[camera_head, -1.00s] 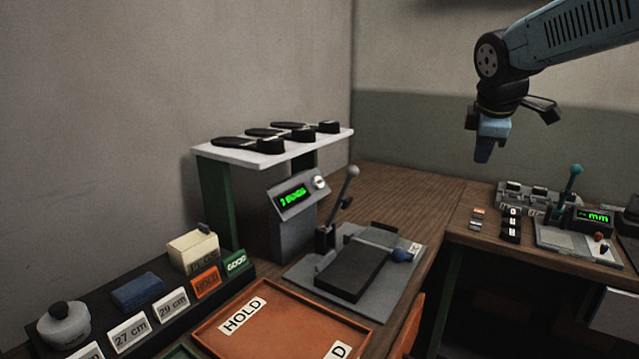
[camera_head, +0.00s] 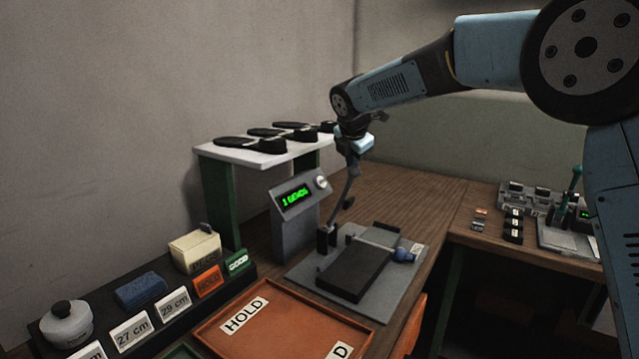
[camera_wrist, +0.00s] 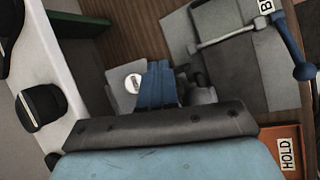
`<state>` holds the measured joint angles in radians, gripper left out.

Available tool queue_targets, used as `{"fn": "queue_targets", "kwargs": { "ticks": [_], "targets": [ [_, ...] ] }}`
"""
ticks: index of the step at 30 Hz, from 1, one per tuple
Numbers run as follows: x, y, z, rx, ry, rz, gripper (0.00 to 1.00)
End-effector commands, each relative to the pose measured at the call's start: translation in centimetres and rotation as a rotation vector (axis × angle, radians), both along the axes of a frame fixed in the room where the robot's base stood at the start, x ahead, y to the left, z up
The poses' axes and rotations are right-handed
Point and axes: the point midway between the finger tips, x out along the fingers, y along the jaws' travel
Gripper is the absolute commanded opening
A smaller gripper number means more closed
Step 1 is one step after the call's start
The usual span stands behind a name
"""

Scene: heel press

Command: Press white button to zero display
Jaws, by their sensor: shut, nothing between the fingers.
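The white button (camera_head: 321,182) is a round knob at the right end of the grey display box's slanted face. The display (camera_head: 295,197) beside it shows green lit characters, too small to read surely. My gripper (camera_head: 352,172) is shut and empty, pointing down, above and to the right of the button and apart from it in the head view. In the wrist view the blue fingers of my gripper (camera_wrist: 161,84) lie together just right of the white button (camera_wrist: 134,82). The display face is hidden in the wrist view.
A press with a lever (camera_head: 346,190) and grey base (camera_head: 405,290) stands right of the display box. A white shelf (camera_head: 262,160) with black heels is behind it. An orange HOLD tray (camera_head: 285,335) lies in front. A second bench with devices (camera_head: 570,238) is at right.

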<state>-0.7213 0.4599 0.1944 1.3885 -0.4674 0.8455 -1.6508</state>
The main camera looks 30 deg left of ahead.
Motion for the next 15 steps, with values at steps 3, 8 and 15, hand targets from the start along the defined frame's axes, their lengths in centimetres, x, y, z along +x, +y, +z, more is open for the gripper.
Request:
{"fn": "queue_targets", "kwargs": {
  "ticks": [3, 8, 15],
  "targets": [
    [0.0, 0.0, 0.0, 0.000, 0.000, -0.001, 0.00],
    [0.0, 0.0, 0.0, 0.000, 0.001, -0.001, 0.00],
    [0.0, 1.3, -1.0, 0.000, 0.002, 0.000, 0.00]
  ]
}}
